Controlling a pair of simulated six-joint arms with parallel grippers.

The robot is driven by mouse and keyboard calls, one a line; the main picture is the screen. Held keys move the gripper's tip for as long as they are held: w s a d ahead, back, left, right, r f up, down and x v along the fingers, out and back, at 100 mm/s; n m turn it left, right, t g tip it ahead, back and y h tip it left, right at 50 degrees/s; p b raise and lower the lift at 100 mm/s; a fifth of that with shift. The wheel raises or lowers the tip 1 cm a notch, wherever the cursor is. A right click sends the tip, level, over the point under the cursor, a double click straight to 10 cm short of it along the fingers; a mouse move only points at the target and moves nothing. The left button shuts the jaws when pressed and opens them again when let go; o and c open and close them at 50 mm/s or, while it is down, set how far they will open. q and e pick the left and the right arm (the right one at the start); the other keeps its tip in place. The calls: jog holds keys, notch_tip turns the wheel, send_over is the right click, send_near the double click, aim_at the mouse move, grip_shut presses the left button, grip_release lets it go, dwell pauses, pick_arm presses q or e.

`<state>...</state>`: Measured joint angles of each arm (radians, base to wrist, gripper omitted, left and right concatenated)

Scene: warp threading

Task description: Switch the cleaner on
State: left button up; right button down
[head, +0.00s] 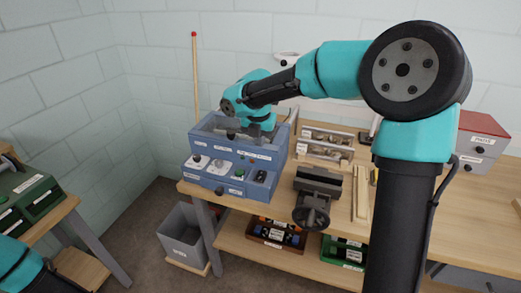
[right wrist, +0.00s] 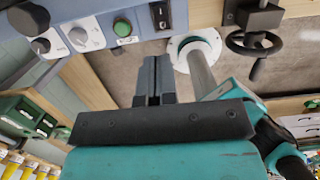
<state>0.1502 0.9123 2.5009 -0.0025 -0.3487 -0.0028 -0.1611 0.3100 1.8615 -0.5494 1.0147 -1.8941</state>
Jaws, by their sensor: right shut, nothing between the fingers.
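The cleaner is a blue-grey box (head: 268,150) with an open tank on top and a sloping control panel, standing at the left end of the workbench. The switch (head: 261,176) is at the panel's right end in the head view. My right gripper (head: 268,133) is over the cleaner, its fingertips hard to make out there. In the right wrist view its fingers (right wrist: 153,62) are shut and empty, appearing just below the switch. Contact cannot be told.
A dark vise (head: 318,185) with a handwheel stands right of the cleaner. Wire racks (head: 325,145) stand behind it. Bare benchtop lies at right.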

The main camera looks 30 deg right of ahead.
aim_at(262, 172)
jog(key=f, duration=0.4)
jog(key=w+d+f, duration=0.1)
jog(key=f, duration=0.8)
jog(key=shift+w+d, duration=0.15)
